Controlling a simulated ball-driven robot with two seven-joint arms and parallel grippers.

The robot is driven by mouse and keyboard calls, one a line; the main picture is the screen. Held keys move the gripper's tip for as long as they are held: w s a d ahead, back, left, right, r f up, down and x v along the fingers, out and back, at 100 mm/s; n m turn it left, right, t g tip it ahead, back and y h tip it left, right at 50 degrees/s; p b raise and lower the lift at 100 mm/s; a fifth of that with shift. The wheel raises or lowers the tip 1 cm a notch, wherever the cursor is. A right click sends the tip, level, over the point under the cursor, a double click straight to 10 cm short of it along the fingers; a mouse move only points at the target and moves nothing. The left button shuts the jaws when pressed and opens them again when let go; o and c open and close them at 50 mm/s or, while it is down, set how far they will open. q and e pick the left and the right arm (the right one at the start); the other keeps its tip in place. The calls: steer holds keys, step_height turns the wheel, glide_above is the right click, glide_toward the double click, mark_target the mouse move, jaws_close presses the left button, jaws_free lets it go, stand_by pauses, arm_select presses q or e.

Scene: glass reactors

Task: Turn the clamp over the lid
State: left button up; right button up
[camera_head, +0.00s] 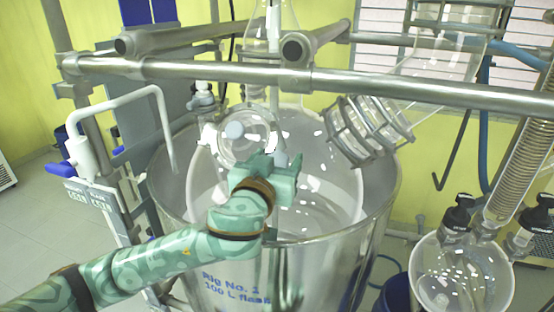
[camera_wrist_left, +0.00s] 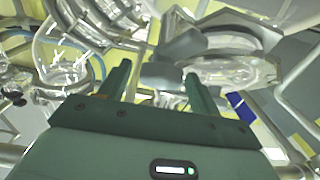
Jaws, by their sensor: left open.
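My left gripper (camera_head: 268,168) reaches from the lower left over the top of the large glass vessel (camera_head: 330,165). In the left wrist view a round glass lid (camera_wrist_left: 225,72) lies just right of the fingers. A grey angular clamp-like piece (camera_wrist_left: 185,45) is at its left edge; its exact position over the lid is unclear. My right gripper is not in view.
A horizontal metal rail (camera_head: 400,86) crosses above the vessel. A steel pot (camera_head: 340,262) surrounds the vessel. A white bent pipe with a blue handle (camera_head: 60,168) stands at left. A smaller glass vessel (camera_head: 440,285) is at lower right.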

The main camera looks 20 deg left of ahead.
arm_select(q)
steer(key=c, duration=1)
